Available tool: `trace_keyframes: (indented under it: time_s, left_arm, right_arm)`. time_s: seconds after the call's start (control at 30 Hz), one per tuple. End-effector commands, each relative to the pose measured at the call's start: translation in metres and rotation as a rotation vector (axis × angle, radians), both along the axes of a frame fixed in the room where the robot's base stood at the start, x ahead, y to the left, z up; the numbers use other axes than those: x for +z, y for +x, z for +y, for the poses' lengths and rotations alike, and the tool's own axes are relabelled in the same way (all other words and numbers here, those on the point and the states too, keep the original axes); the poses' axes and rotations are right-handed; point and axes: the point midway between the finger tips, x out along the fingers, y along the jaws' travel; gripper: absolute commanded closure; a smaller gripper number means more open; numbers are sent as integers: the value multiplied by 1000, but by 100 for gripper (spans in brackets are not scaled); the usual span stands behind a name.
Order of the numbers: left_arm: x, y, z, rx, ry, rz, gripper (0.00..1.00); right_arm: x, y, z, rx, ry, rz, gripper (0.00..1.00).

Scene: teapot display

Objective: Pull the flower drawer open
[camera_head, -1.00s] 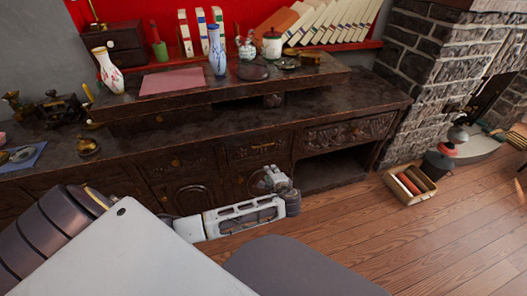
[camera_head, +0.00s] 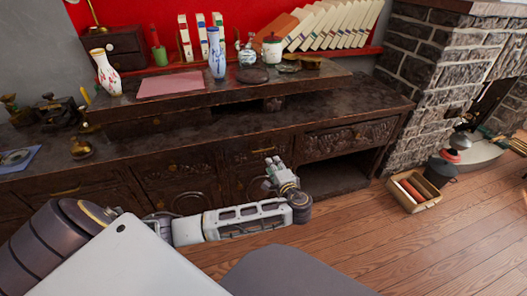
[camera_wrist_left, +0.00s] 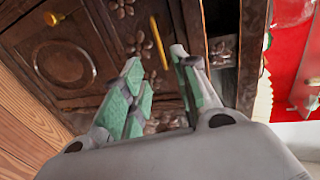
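The drawer with carved flowers (camera_wrist_left: 133,43) shows in the left wrist view, with a gold bar handle (camera_wrist_left: 160,42). It appears shut. In the head view it seems to be the middle front drawer (camera_head: 240,156) of the dark wooden cabinet, partly hidden by my gripper. My left gripper (camera_head: 271,163) is in front of and just below its handle. In the left wrist view the two green-padded fingers (camera_wrist_left: 156,60) are spread apart and empty, pointing at the drawer front near the handle's lower end. Contact cannot be told. My right gripper is not in view.
A carved drawer (camera_head: 348,138) sits to the right above an open niche (camera_head: 335,172). A round-knobbed cabinet door (camera_wrist_left: 62,62) is beside the flower drawer. Vases (camera_head: 216,55) and books stand on top. A wooden box (camera_head: 412,190) lies on the floor near the brick fireplace.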

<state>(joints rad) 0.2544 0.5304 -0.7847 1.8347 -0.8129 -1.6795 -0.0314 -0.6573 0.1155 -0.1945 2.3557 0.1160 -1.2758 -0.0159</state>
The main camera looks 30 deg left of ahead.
Motion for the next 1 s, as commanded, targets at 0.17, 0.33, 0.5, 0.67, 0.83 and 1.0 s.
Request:
trace_keyframes:
  time_s: [0.17, 0.33, 0.5, 0.67, 0.83, 1.0]
  left_arm:
    - [-3, 7, 8, 2, 1, 0, 70]
    - [-7, 18, 21, 1, 1, 0, 70]
    - [-12, 32, 38, 1, 1, 0, 70]
    - [-16, 46, 54, 1, 2, 0, 70]
    - [-21, 60, 70, 1, 2, -1, 70]
    - [-25, 73, 86, 1, 0, -1, 70]
  right_arm:
    - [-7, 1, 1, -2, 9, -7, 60]
    - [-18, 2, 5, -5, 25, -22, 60]
    - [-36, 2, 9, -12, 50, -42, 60]
    - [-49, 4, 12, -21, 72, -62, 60]
    - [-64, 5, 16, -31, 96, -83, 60]
    - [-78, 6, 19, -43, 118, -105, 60]
